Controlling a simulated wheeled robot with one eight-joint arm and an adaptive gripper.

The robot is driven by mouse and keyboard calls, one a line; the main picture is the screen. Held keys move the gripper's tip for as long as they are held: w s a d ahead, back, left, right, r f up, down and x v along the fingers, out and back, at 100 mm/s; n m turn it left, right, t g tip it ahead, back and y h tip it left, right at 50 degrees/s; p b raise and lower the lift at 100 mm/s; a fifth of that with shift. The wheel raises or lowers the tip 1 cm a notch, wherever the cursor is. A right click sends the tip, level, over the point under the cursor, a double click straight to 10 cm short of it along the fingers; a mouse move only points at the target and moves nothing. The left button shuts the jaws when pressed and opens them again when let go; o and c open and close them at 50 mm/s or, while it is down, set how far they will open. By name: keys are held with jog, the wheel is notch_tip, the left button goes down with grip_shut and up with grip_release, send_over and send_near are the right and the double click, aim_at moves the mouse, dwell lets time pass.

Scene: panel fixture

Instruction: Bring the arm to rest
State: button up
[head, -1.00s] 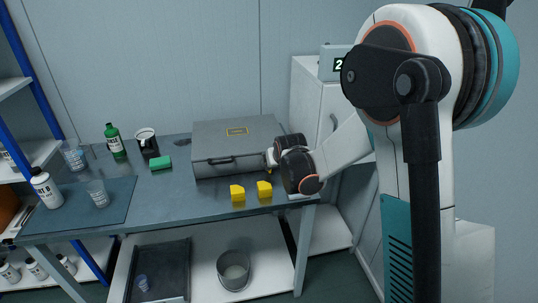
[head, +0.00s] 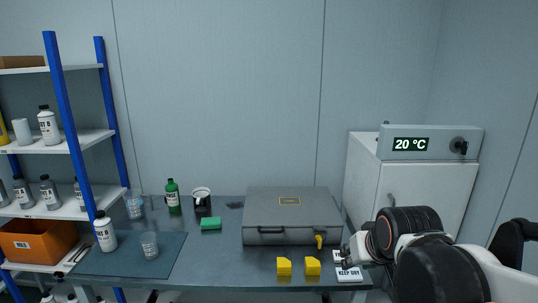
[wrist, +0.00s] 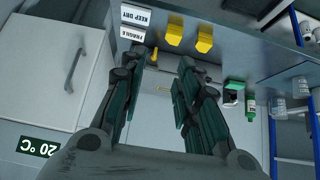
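My arm reaches in from the lower right of the head view. My gripper (wrist: 162,75) fills the middle of the wrist view, its two dark fingers spread apart with nothing between them. In the head view the arm's end is near the right end of the workbench (head: 215,268), close to the white labels (head: 348,273), and the fingers are mostly hidden there. The closed grey case (head: 292,213) lies on the bench, left of my arm. Its front shows a yellow latch piece (head: 319,241).
Two yellow blocks (head: 284,266) sit at the bench's front edge. A white cabinet (head: 425,185) with a 20 °C display (head: 410,144) stands behind my arm. Bottles, cups and a green block (head: 211,223) are at left, beside a blue-posted shelf (head: 67,125).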

jog(key=s+f, duration=0.2)
jog(key=s, duration=1.3)
jog(key=shift+g, duration=0.4)
